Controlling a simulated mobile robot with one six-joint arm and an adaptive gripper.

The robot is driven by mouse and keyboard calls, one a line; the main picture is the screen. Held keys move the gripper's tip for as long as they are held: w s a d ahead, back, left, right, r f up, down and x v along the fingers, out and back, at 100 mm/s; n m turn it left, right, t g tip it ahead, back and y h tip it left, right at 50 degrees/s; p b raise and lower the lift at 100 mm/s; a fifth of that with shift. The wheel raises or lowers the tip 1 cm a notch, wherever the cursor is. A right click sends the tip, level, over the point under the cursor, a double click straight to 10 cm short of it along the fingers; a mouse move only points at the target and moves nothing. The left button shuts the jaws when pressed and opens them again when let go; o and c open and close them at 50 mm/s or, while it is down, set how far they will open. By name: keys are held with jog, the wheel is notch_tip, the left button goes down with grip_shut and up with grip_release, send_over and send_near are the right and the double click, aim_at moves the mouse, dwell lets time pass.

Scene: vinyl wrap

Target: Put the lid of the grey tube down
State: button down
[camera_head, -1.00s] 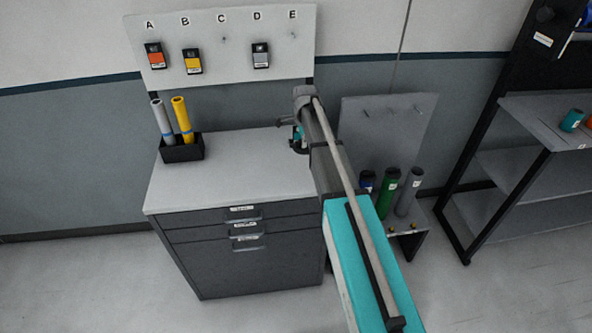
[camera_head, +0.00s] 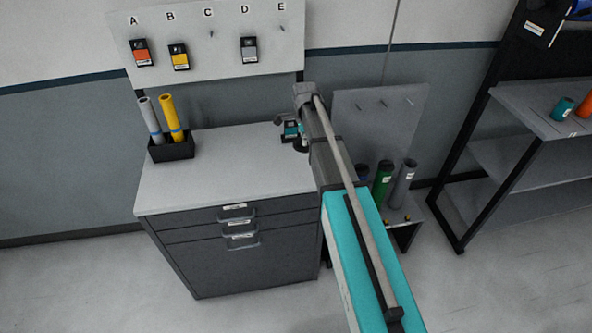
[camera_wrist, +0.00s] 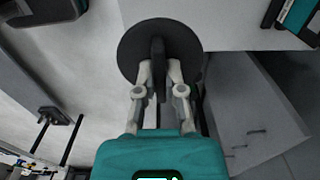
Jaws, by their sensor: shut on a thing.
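My gripper (camera_wrist: 158,78) is shut on the upright handle of a round black lid (camera_wrist: 130,48) in the wrist view. The lid reaches over the edge of a pale surface; I cannot tell whether it touches it. A dark grey tube (camera_head: 403,185) stands upright at the right end of a row on the low stand. A light grey tube (camera_head: 150,118) leans in a black box on the cabinet.
The cabinet top (camera_head: 225,170) is largely clear. The black box (camera_head: 171,150) also holds a yellow tube (camera_head: 170,116). A green tube (camera_head: 382,185) stands beside the dark grey one. A shelf unit (camera_head: 530,115) is at the right, a pegboard (camera_head: 222,70) behind the cabinet.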

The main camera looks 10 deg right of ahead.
jog(key=s+d+f+b, duration=0.1)
jog(key=s+d, duration=0.4)
jog(key=s, duration=0.3)
jog(key=shift+d, duration=0.4)
jog(key=shift+f, duration=0.15)
jog(key=w+a+f+b, duration=0.2)
jog(key=w, duration=0.1)
jog(key=w+a+f+b, duration=0.5)
jog(key=w+f+b, duration=0.1)
jog(key=shift+w+a, duration=0.15)
jog(key=shift+a, duration=0.05)
jog(key=shift+w+a+f+b, duration=0.4)
jog(key=shift+w+f+b, duration=0.05)
jog(key=shift+f+b, duration=0.05)
